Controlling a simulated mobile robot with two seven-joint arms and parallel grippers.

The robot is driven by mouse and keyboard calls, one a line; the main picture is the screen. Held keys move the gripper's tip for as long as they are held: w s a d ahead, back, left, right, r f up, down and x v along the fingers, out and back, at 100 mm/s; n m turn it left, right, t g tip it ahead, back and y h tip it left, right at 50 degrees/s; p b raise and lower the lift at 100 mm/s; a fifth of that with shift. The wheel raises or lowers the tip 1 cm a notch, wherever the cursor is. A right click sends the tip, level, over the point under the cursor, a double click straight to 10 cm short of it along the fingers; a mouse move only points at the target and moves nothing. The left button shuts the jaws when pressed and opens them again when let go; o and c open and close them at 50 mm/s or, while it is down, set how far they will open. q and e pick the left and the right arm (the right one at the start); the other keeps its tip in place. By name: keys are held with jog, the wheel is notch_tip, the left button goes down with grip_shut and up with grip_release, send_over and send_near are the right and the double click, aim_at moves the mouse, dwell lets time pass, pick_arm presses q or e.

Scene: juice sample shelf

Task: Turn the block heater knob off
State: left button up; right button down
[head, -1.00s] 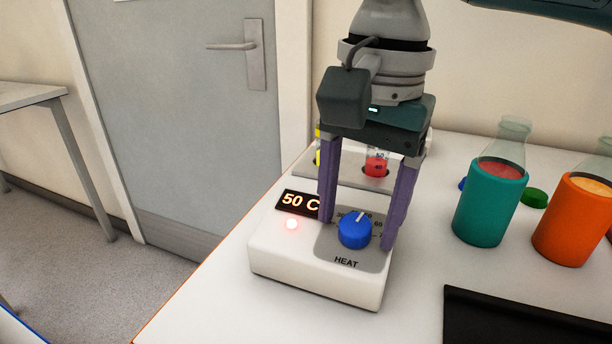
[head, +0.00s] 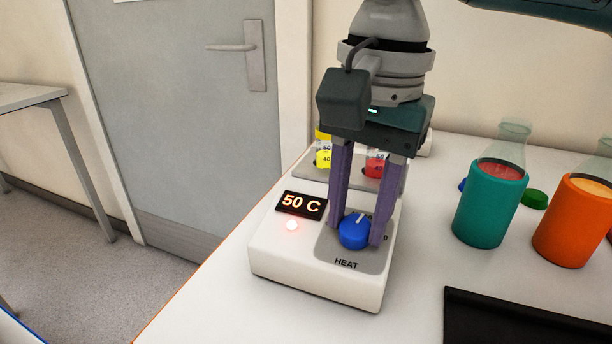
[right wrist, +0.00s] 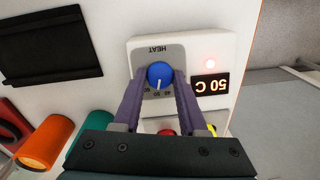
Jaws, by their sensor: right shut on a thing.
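The block heater (head: 310,275) is a white box on the table, with a grey dial plate marked HEAT. Its blue knob (head: 354,232) has a white pointer line aimed up and slightly right in the head view. The display (head: 301,205) reads 50 C and the red light (head: 292,225) is lit. My right gripper (head: 358,237) points down with its purple fingers shut on the knob, one on each side. The right wrist view also shows the knob (right wrist: 160,75) between the fingertips. The fingers hide part of the dial scale. My left gripper is not in view.
Vials with yellow (head: 324,158) and red (head: 375,165) liquid stand in the heater's back part, behind the fingers. A teal-sleeved flask (head: 490,205) and an orange-sleeved flask (head: 572,222) stand to the right. A black tray (head: 530,325) lies at the front right.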

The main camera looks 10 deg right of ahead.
jog(key=shift+r+p, duration=0.2)
jog(key=shift+p, duration=0.35)
jog(key=n+p, duration=0.1)
jog(key=p, duration=0.3)
jog(key=n+p, duration=0.2)
jog(key=p, duration=0.3)
jog(key=shift+a+r+g+h, duration=0.2)
jog(key=shift+g+h, duration=0.1)
jog(key=shift+h, duration=0.1)
jog(key=shift+f+n+p, duration=0.2)
jog(key=shift+n+p, duration=0.15)
jog(key=shift+n, duration=0.25)
jog(key=shift+f+n, duration=0.1)
jog(key=shift+n, duration=0.3)
jog(key=n+h, duration=0.1)
jog(key=n, duration=0.4)
jog(key=shift+a+f+h, duration=0.1)
jog(key=shift+h, duration=0.3)
jog(key=n, duration=0.3)
jog(key=shift+n+h, duration=0.4)
jog(key=shift+a+n+h+p, duration=0.15)
jog(key=shift+n+h+p, duration=0.3)
jog(key=shift+n, duration=1.35)
